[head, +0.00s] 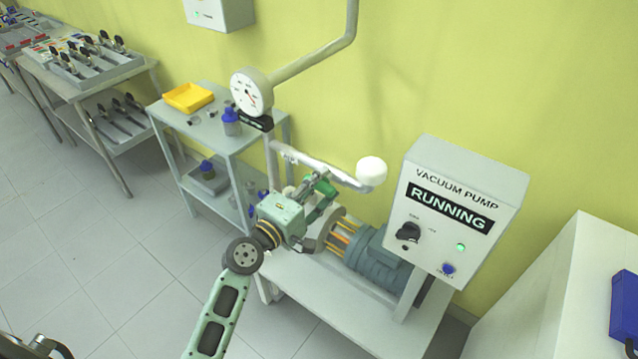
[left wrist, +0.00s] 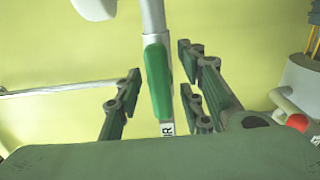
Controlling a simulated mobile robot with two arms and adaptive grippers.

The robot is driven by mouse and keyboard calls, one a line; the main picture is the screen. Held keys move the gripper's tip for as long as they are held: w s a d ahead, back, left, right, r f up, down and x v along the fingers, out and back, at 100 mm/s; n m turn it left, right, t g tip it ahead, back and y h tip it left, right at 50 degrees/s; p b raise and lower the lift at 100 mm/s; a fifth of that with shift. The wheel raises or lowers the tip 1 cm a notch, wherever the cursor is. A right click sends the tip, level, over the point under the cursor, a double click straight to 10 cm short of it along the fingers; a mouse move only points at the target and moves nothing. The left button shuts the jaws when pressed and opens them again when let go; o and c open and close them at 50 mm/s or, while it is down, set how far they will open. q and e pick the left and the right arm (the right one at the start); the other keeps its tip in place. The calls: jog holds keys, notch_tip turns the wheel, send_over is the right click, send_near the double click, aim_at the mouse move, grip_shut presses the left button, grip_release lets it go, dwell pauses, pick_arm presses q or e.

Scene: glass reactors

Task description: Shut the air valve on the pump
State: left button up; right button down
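The air valve's green lever (left wrist: 157,82) lies along a pale pipe in the left wrist view, with a partly hidden label (left wrist: 167,128) below it. My left gripper (left wrist: 158,95) is open, with one finger pair on each side of the lever and gaps between. In the head view my left gripper (head: 320,184) is at the pale pipe (head: 322,168) above the pump, and largely hides the valve. The vacuum pump (head: 378,258) has a blue-grey motor on a bench. Its control box (head: 450,212) reads RUNNING, with a green light lit. My right gripper is not identifiable.
A round gauge (head: 251,92) stands on a pipe behind my gripper. A white ball-shaped end (head: 372,170) is on the pipe at its right. A grey cart (head: 207,124) holds a yellow tray (head: 188,97) and a blue-capped bottle (head: 231,122). Open floor lies at the left.

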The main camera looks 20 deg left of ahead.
pick_arm(q)
jog(key=shift+c, duration=0.2)
jog(key=shift+f, duration=0.1)
grip_shut()
jog(key=shift+f+m, duration=0.15)
jog(key=shift+m, duration=0.25)
jog(key=shift+f+m+b, duration=0.1)
jog(key=shift+m+b, duration=0.55)
jog(key=shift+m, duration=0.35)
jog(key=m, duration=0.3)
jog(key=shift+m, duration=0.3)
jog(key=m, duration=0.5)
jog(key=m+p, duration=0.1)
jog(key=m, duration=0.5)
jog(key=shift+m, duration=0.4)
